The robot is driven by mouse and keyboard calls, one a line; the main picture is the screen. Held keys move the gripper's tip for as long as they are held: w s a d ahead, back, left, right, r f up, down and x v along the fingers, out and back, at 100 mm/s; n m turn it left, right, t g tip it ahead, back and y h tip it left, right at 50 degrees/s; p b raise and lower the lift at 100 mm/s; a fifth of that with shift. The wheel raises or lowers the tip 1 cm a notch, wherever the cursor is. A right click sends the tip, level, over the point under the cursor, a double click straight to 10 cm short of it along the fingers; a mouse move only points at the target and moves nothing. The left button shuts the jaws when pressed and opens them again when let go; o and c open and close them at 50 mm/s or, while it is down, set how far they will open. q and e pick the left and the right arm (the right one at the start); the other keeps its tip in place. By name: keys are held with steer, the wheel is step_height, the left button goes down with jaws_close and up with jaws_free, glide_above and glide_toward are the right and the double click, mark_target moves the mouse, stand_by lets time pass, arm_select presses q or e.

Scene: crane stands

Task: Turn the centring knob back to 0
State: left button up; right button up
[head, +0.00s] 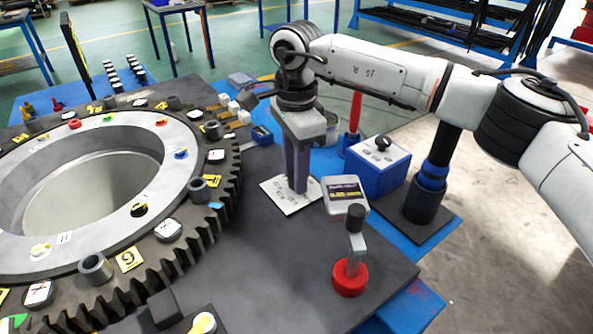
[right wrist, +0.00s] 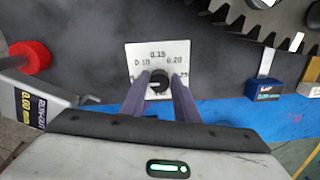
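The centring knob (right wrist: 159,83) is black and round with a pale mark on its left side. It sits on a white scale plate (right wrist: 180,54) printed with 0.10, 0.15 and 0.20; the lower part of the scale is hidden. The plate also shows in the head view (head: 285,204) on the dark table. My right gripper (right wrist: 160,86) points down over the plate, one finger on each side of the knob, and I see no clear gap between fingers and knob. In the head view the right gripper (head: 297,188) hides the knob. My left gripper is out of view.
A large toothed ring (head: 225,190) fills the left of the table. A grey display box (head: 345,205), a red-based lever (head: 350,278) and a blue box with a black knob (head: 375,180) stand right of the plate. A small blue block (head: 262,136) lies behind.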

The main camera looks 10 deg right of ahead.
steer(key=shift+o, duration=1.3)
step_height(320, 180, up, 10)
steer(key=shift+r, duration=0.2)
steer(key=shift+s+f, duration=0.1)
